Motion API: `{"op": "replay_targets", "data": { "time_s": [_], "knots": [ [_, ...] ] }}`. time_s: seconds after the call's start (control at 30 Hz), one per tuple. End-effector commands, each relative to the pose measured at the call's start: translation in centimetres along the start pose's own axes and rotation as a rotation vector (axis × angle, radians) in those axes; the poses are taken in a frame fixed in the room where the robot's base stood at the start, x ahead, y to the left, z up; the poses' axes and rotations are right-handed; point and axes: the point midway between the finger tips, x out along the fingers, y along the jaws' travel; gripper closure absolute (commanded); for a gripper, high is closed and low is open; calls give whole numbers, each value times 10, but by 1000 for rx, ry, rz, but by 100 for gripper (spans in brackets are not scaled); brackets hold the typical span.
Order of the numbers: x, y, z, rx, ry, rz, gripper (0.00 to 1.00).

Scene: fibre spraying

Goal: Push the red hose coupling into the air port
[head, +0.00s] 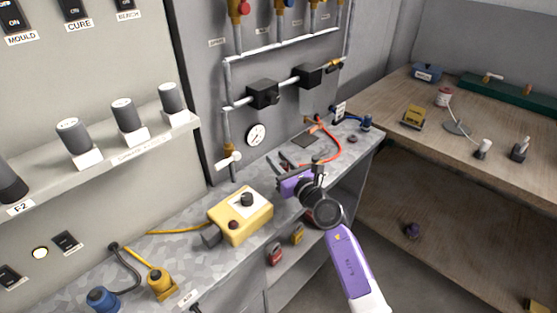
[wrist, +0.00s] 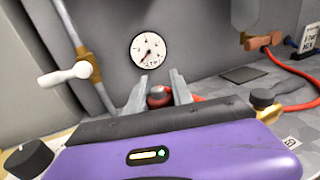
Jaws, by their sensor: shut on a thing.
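My gripper (head: 289,163) is over the grey bench below the wall pipes. In the wrist view its two grey fingers (wrist: 158,92) are shut on the dark red hose coupling (wrist: 160,97), which shows as a rounded end between them. The red hose (wrist: 292,70) shows behind the right finger and curves away right; it also shows in the head view (head: 340,150). Its far end meets an orange-red fitting (wrist: 262,41) with a brass end at the wall. I cannot tell which fitting is the air port. In the head view my gripper hides the coupling.
A round gauge (head: 256,134) and a pipe with a white-handled valve (head: 228,160) are on the wall ahead. A yellow box with a black knob (head: 240,214) stands left of my gripper. A dark flat plate (head: 305,140) lies farther back on the bench.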

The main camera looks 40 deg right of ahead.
Motion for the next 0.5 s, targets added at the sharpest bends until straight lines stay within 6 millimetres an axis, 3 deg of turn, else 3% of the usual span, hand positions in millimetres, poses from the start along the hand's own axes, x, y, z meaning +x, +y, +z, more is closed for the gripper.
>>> {"op": "replay_targets", "data": {
  "time_s": [0.5],
  "knots": [
    [0,0,-13,1,0,0,100]
  ]
}}
